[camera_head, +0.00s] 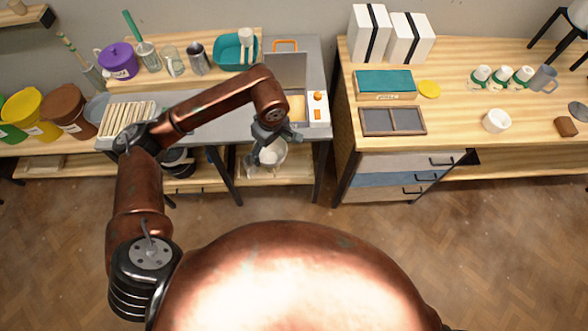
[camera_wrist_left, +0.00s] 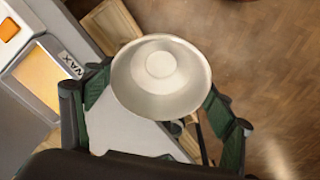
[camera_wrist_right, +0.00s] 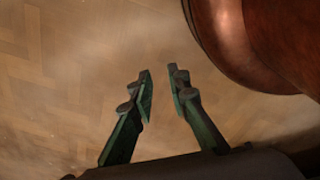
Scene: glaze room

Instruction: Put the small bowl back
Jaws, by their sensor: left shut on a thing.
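A pale bowl (camera_head: 273,152) is held in my left gripper (camera_head: 264,139), in front of the bench's edge and above floor level. In the left wrist view the round bowl (camera_wrist_left: 161,78) lies between the green-padded fingers, with a circle at its centre; I cannot tell whether that is its inside or its foot. A second, small white bowl (camera_head: 497,121) stands on the right table. My right gripper (camera_wrist_right: 160,80) shows only in its wrist view, with its fingertips apart and nothing between them, over the floor.
The grey wax station (camera_head: 312,62) with an orange button is just behind the held bowl. A lower shelf (camera_head: 300,177) is beneath it. The right table (camera_head: 455,112) bears a teal box (camera_head: 385,82), cups and a dark two-panel tray (camera_head: 393,121), with bare wood between them.

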